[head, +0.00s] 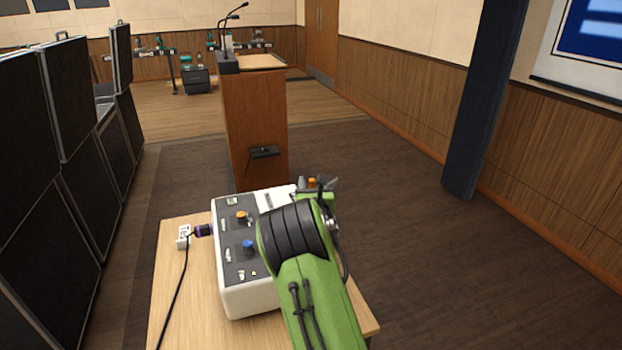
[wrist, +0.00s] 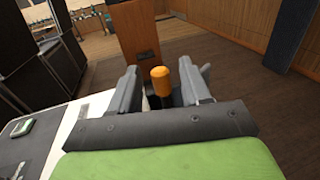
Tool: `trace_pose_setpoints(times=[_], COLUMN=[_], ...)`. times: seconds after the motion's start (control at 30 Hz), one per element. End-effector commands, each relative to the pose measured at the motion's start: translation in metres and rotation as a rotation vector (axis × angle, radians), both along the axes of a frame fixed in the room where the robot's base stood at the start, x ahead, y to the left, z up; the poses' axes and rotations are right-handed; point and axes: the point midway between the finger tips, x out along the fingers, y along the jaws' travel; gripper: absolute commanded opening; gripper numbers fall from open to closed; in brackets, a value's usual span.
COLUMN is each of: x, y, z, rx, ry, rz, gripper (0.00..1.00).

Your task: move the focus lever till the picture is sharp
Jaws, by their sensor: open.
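An orange-capped lever (wrist: 160,82) on a dark stem stands upright between the two grey jaws of my gripper (wrist: 161,77) in the wrist view. It seems to be the focus lever; no label is readable. The jaws are open, with a visible gap on each side of the cap. In the head view the orange cap (head: 311,182) shows small at the far right end of the white console (head: 257,306), beside my gripper (head: 319,186). My green arm hides the console's right side. The picture on the wall screen (head: 600,32) is cut off; its pale bars on blue look soft-edged.
The console's dark panel carries an orange knob (head: 241,217) and a blue knob (head: 248,245). It stands on a wooden table (head: 180,290) with a cable at the left. A wooden lectern (head: 255,120) stands just beyond. Dark cases (head: 65,110) line the left; the right floor is clear.

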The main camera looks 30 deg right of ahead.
Motion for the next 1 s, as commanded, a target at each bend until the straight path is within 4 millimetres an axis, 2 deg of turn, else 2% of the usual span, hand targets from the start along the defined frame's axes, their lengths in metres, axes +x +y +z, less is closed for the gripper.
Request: trace_pose_setpoints(times=[0.1,0.2,0.53,0.83,1.0], x=[0.018,0.026,0.03,0.03,0.03], y=[-0.011,-0.015,-0.017,-0.017,-0.017], z=[-0.001,-0.001,0.0,0.0,0.0], rx=[0.0,0.001,0.002,0.002,0.002], ry=[-0.001,0.0,0.0,0.0,0.0], rz=[0.0,0.0,0.0,0.0,0.0], gripper=[0.47,0.47,0.46,0.0,0.0])
